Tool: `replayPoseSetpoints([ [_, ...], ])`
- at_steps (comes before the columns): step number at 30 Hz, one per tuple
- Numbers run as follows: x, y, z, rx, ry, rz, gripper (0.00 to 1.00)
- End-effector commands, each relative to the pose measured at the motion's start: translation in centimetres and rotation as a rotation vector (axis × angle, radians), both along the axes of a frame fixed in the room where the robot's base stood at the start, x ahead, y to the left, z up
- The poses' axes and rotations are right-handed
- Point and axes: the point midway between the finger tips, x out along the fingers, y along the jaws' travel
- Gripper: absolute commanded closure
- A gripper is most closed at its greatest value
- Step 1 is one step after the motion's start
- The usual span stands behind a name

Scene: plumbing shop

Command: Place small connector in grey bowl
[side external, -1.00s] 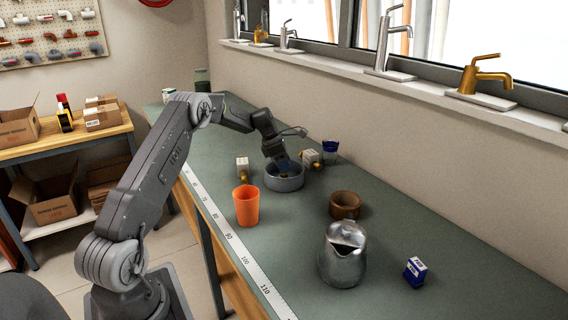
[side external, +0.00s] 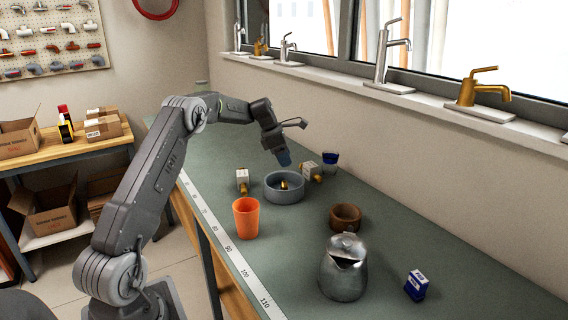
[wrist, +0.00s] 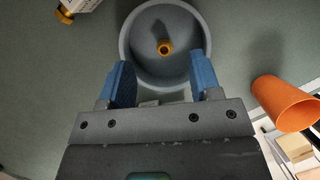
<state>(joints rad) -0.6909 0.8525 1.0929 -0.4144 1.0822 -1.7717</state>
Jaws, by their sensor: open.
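The grey bowl (side external: 270,191) stands on the green bench top, and its round rim also shows in the wrist view (wrist: 128,58). A small brass connector (side external: 284,185) lies inside the bowl, near the middle of its floor in the wrist view (wrist: 165,47). My gripper (side external: 284,162) is above the bowl, apart from it and from the connector. In the wrist view its two blue fingers (wrist: 163,78) are spread wide with nothing between them.
White boxes with brass fittings stand left (side external: 242,180) and right (side external: 310,171) of the bowl. A dark blue cup (side external: 330,162), an orange cup (side external: 246,219), a brown wooden bowl (side external: 345,217), a metal pitcher (side external: 343,272) and a small blue box (side external: 416,286) stand around.

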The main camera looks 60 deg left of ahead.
Motion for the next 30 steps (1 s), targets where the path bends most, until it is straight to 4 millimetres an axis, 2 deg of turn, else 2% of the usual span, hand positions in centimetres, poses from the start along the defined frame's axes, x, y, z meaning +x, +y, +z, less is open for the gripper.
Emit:
replayPoseSetpoints([
  [7, 0.0, -0.4, 0.4, 0.009, -0.004, -0.018, 0.42],
  [11, -0.2, -3.0, 2.9, 0.068, -0.024, -0.140, 0.42],
  [14, -1.0, -6.8, 6.0, 0.153, -0.051, -0.321, 0.42],
  [18, -3.5, -13.1, 10.2, 0.292, -0.092, -0.627, 0.42],
  [20, -4.9, -15.6, 11.6, 0.352, -0.110, -0.758, 0.42],
  [24, -9.1, -21.2, 14.3, 0.491, -0.151, -1.064, 0.42],
  [30, -16.4, -27.7, 15.9, 0.692, -0.208, -1.500, 0.42],
])
